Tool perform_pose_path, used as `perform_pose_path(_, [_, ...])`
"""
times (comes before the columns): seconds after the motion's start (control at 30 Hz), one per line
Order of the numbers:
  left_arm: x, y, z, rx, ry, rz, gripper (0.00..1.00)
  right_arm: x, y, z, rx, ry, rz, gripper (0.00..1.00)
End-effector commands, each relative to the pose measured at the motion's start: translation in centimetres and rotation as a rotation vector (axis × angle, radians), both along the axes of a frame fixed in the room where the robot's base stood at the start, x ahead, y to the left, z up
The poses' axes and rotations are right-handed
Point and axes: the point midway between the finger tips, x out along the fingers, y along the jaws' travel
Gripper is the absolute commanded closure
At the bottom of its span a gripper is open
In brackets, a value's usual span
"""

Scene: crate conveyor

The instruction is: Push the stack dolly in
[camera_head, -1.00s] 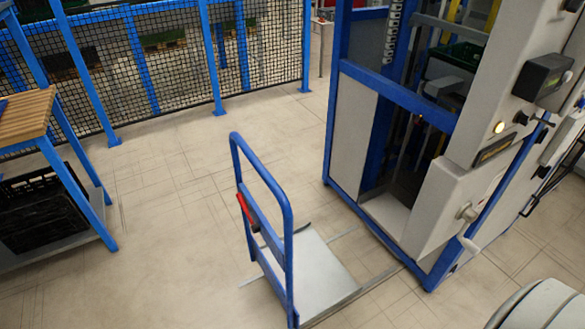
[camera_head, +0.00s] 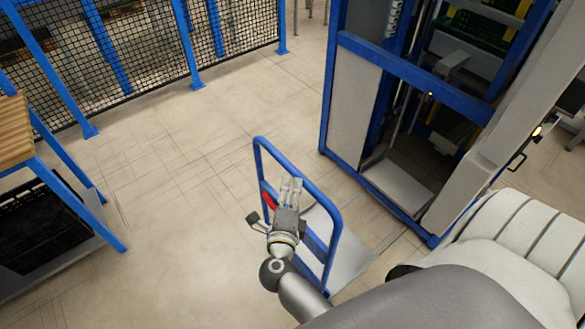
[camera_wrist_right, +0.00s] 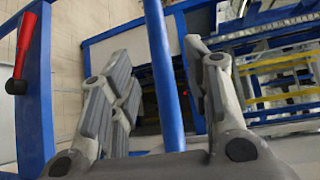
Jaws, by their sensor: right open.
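The stack dolly has a blue tube push handle (camera_head: 325,204) and a flat grey platform (camera_head: 348,262). It stands on the floor in front of a tall blue-framed machine. A red lever (camera_head: 268,198) is on its handle frame and also shows at left in the right wrist view (camera_wrist_right: 20,57). My right gripper (camera_head: 291,184) is at the dolly's handle, partly covering the frame. In the wrist view its fingers (camera_wrist_right: 165,95) are spread, with a blue bar (camera_wrist_right: 163,60) running between them. I cannot tell whether they touch it. My left gripper is out of view.
The machine's open bay (camera_head: 398,185) has a light floor plate, beyond the dolly to the right. A wood-topped blue bench (camera_head: 85,200) with a black crate (camera_head: 45,225) stands at left. A mesh fence (camera_head: 135,50) runs along the back. Open tiled floor (camera_head: 185,170) lies between.

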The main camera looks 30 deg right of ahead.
Motion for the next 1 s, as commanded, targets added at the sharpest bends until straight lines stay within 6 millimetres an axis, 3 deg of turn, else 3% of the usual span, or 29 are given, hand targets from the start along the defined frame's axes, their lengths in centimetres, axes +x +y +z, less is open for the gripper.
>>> perform_pose_path(0.17, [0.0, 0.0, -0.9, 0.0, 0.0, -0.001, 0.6, 2.9, -2.3, -0.6, -0.003, -0.004, 0.002, 0.56])
perform_pose_path(0.4, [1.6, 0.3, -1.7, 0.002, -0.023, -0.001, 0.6, 5.7, -4.6, -1.1, -0.004, -0.001, 0.004, 0.56])
perform_pose_path(0.83, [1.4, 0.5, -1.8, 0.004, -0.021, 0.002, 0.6, 6.6, -5.4, -1.2, -0.003, 0.001, 0.003, 0.56])
perform_pose_path(1.0, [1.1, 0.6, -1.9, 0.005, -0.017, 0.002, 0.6, 6.6, -5.4, -1.2, -0.003, 0.0, 0.004, 0.75])
